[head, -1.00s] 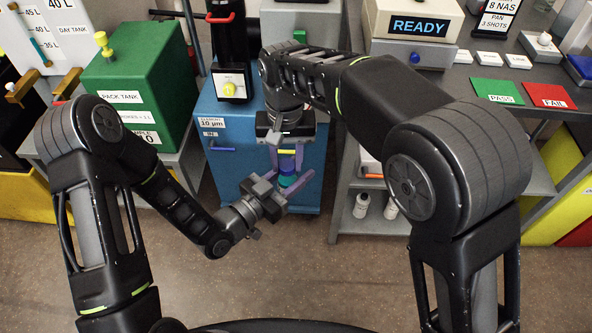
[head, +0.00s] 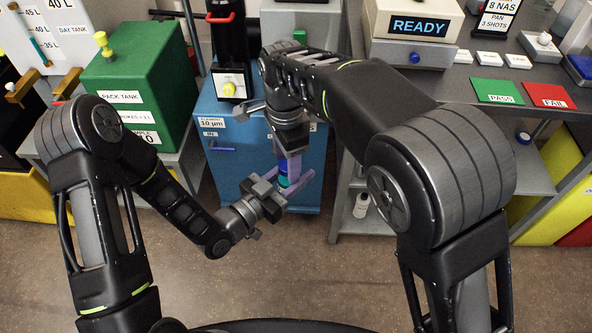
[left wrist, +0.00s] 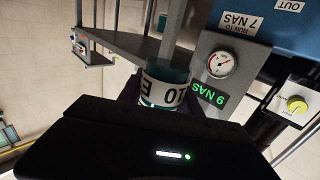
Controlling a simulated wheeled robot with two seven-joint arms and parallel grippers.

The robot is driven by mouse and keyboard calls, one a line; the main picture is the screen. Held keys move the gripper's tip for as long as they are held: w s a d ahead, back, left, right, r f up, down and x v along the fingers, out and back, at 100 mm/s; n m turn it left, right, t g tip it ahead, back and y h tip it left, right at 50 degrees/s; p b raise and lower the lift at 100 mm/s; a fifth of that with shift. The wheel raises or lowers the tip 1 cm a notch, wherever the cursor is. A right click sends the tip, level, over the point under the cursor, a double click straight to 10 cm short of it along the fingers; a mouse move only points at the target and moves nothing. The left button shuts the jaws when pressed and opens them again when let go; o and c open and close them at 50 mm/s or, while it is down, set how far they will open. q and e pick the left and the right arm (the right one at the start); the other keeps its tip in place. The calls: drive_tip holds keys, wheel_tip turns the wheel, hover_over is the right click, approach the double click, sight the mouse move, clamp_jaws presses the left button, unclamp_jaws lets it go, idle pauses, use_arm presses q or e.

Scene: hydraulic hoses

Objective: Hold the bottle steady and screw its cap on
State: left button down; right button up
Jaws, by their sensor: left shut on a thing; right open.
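The small bottle shows as a teal and blue patch (head: 284,182) in front of the blue cabinet, largely covered by fingers. In the left wrist view the bottle (left wrist: 163,92) has a white label with black print and a dark teal part beyond it. My left gripper (head: 290,192) is shut around the bottle from the left. My right gripper (head: 291,166) points down from above, its purple fingers open around the bottle's top end. I cannot make out the cap apart from the bottle, nor whether the right fingers touch it.
The blue cabinet (head: 235,165) stands close behind both grippers. A grey shelf unit (head: 350,215) with a white bottle (head: 362,205) is to the right. The green pack tank (head: 135,85) stands at the left. The floor in front is clear.

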drive_tip(key=shift+r, duration=0.15)
drive_tip(key=shift+r, duration=2.15)
drive_tip(key=shift+c, duration=0.3)
